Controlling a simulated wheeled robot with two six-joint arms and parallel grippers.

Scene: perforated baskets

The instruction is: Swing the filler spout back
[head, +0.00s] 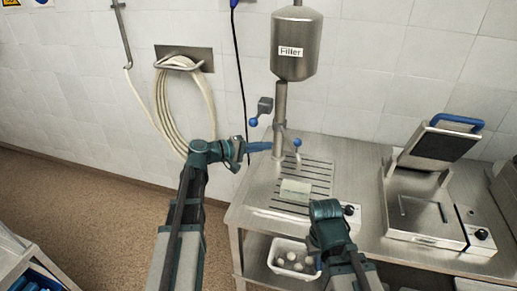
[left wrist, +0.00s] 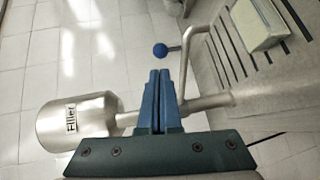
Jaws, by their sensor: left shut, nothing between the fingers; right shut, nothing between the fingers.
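The filler has a steel tank (head: 296,45) labelled "Filler" on a column above the counter. Its thin bent spout (head: 296,160) comes off the column's right side over the slotted grate, with a blue ball knob (head: 297,142) on a short stem. In the left wrist view the spout (left wrist: 194,35) and its blue knob (left wrist: 160,50) lie just beyond my fingertips. My left gripper (head: 268,146) is shut and empty by the column, pointing right; its blue fingers (left wrist: 160,75) are together. My right gripper (head: 326,208) is low over the counter's front; its fingers are hidden.
A pale block (head: 295,190) lies on the slotted grate (head: 318,172). Another blue-knobbed lever (head: 254,122) sits left of the column. An open press (head: 425,195) stands at right. A white basket (head: 276,262) with round items is below. A coiled hose (head: 165,105) hangs at left.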

